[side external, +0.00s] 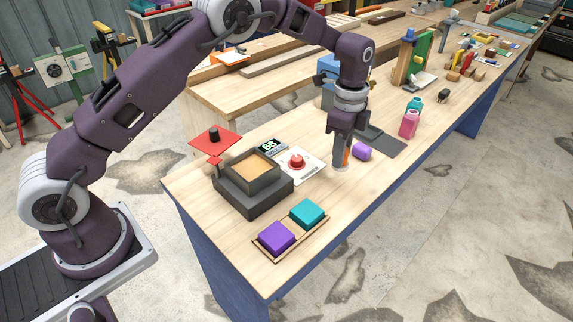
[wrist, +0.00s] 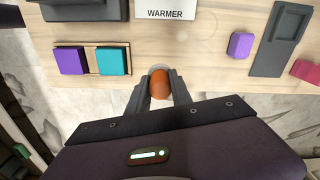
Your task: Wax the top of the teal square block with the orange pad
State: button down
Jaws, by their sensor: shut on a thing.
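The teal square block (side external: 307,213) sits in the right half of a shallow wooden tray (side external: 291,242), beside a purple square block (side external: 276,237). The wrist view shows the teal block (wrist: 114,61) up and left of my gripper (wrist: 160,92). My gripper (side external: 343,154) points down and is shut on the orange pad (wrist: 160,82), whose orange part sits between the fingers. A pale grey end (side external: 341,166) shows beneath it in the side view. I cannot tell whether it touches the table. The gripper is behind and right of the teal block in the side view.
A dark open warmer (side external: 252,198) holds amber wax (side external: 250,170); a red lid (side external: 215,142) is behind it. A red button (side external: 297,161) and a display reading 68 (side external: 271,146) are alongside. A purple pad (side external: 361,151) lies near a grey plate (side external: 385,143). Pink and teal bottles stand further right.

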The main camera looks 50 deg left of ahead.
dwell(0.5)
jog(key=s+a+r, duration=0.2)
jog(key=s+a, duration=0.5)
jog(key=a, duration=0.1)
jog(key=s+a+r, duration=0.3)
jog(key=s+a, duration=0.5)
jog(key=shift+w+d+f, duration=0.15)
jog(key=shift+f, duration=1.35)
jog(key=shift+w+d+f, duration=0.1)
jog(key=shift+f, duration=1.4)
jog(key=shift+f, duration=0.6)
notch_tip(320, 180, up, 7)
